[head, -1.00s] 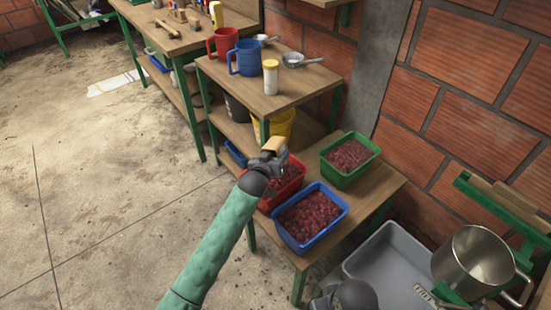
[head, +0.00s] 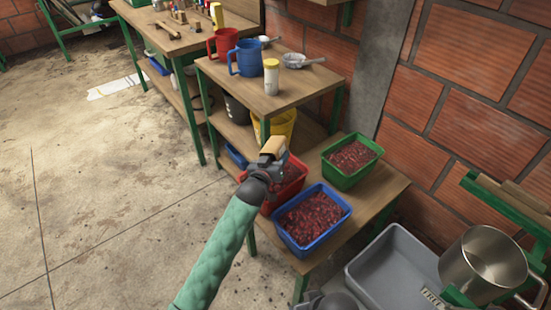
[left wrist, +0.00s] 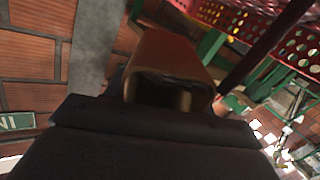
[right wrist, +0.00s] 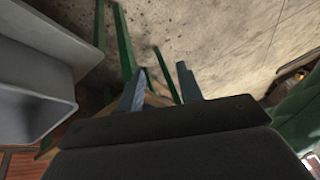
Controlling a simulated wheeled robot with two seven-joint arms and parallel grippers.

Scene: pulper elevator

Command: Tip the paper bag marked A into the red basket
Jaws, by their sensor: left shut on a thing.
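A small brown paper bag (head: 272,147) is held in my left gripper (head: 270,160) above the red basket (head: 297,182). The basket holds dark red cherries and is partly hidden by the gripper and arm. In the left wrist view the bag (left wrist: 170,65) is clamped, with its dark open end facing the camera. No letter A is readable on it. In the right wrist view my right gripper (right wrist: 162,88) has its two fingers apart with nothing between them.
A blue basket (head: 311,218) and a green basket (head: 351,162) of cherries stand beside the red one on the low wooden bench. A grey tub (head: 395,270) and a steel pot (head: 484,262) are at lower right. Mugs and scoops stand on the higher shelf (head: 285,95).

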